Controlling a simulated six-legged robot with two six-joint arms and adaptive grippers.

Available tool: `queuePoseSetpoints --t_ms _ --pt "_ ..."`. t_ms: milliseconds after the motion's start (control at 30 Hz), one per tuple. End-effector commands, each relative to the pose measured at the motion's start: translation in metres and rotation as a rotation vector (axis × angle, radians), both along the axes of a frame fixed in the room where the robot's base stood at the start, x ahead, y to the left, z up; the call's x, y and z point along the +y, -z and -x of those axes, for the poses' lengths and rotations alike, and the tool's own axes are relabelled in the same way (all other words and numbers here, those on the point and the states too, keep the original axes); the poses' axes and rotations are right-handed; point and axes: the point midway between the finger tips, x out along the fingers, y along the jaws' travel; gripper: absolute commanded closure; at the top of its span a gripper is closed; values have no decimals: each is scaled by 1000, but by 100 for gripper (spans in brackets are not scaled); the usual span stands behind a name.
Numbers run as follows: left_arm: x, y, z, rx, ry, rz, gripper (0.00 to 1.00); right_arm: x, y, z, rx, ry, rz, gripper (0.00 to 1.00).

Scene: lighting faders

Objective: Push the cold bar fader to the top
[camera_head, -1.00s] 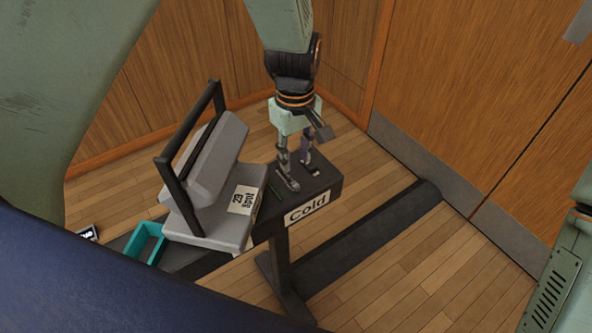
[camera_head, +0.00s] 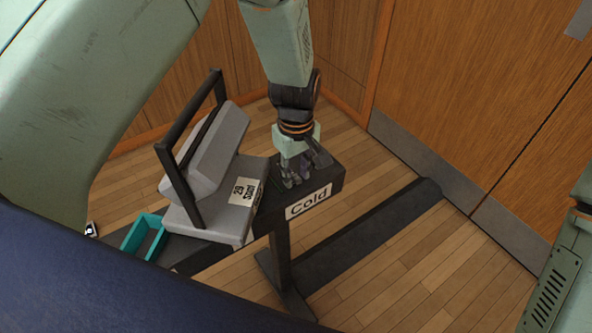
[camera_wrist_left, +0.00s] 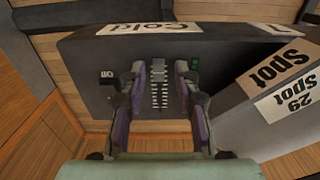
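The cold bar fader (camera_wrist_left: 158,72) is a small grey cap on a slotted track with tick marks in the left wrist view. It sits on a dark console (camera_head: 328,182) bearing a white "Cold" label (camera_head: 308,201); that label also shows at the top of the left wrist view (camera_wrist_left: 150,28). My left gripper (camera_head: 291,180) is low over this end of the console. In the left wrist view its two fingers (camera_wrist_left: 156,82) are apart, one on each side of the fader track. Contact with the cap cannot be told. In the head view the gripper hides the fader. My right gripper is out of view.
A small switch (camera_wrist_left: 107,75) and a green display (camera_wrist_left: 195,63) flank the track. A grey lamp (camera_head: 212,160) with a black yoke and "29 Spot" label stands beside the gripper. A teal tray (camera_head: 131,240) lies farther left on the console. Wooden doors (camera_head: 480,90) stand at right.

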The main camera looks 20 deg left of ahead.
Motion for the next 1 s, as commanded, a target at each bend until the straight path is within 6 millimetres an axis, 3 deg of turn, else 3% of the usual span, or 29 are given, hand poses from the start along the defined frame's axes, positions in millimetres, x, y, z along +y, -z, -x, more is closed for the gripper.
queuePoseSetpoints --t_ms 333,1000 --pt "0 0 0 1 0 -1 100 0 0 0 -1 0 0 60" --pt "4 0 -4 0 -1 2 100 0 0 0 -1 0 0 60"
